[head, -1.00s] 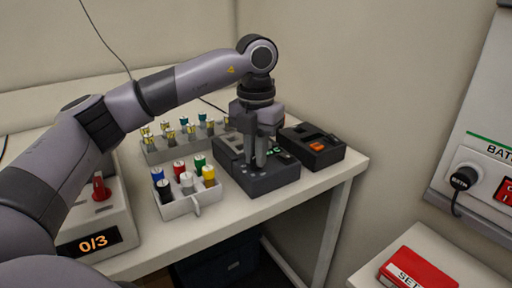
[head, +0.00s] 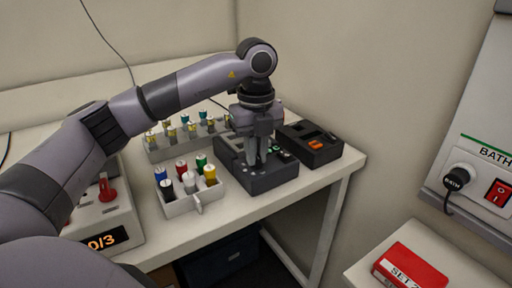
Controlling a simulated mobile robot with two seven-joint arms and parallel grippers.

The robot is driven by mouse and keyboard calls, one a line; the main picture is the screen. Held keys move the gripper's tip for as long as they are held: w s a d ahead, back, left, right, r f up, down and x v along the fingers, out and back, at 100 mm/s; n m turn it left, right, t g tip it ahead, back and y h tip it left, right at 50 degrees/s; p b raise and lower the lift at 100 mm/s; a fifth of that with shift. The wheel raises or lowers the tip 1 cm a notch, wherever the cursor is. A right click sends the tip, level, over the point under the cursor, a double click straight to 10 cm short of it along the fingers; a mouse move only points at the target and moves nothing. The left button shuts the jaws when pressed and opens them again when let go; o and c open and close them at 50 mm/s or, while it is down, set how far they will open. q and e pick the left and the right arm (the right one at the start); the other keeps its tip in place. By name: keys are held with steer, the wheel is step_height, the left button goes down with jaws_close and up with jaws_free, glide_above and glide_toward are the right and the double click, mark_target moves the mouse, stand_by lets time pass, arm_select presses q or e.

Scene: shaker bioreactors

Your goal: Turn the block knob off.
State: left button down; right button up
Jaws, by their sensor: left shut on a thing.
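The dark grey block (head: 270,181) sits on the white table, with small buttons on its front face and a small green-lit patch on top. My left gripper (head: 260,160) points straight down onto the top of this block, its fingers close together. The fingers are shut on the block knob, which they hide from sight. How the knob is turned cannot be told. My right gripper is not in view.
A white rack (head: 194,202) with colour-capped bottles stands just left of the block, and a longer rack (head: 158,153) stands behind it. A second dark device (head: 318,157) with an orange switch is close on the right. The table's front-right corner is clear.

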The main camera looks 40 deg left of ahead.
arm_select(q)
steer(key=shift+r+n, duration=0.1)
steer(key=shift+n, duration=0.7)
steer(key=c, duration=1.1)
jaws_free()
steer(key=shift+c, duration=0.2)
step_height(320, 180, up, 6)
steer(key=shift+r+p, duration=0.15)
steer(key=shift+p, duration=0.25)
steer(key=shift+r, duration=0.4)
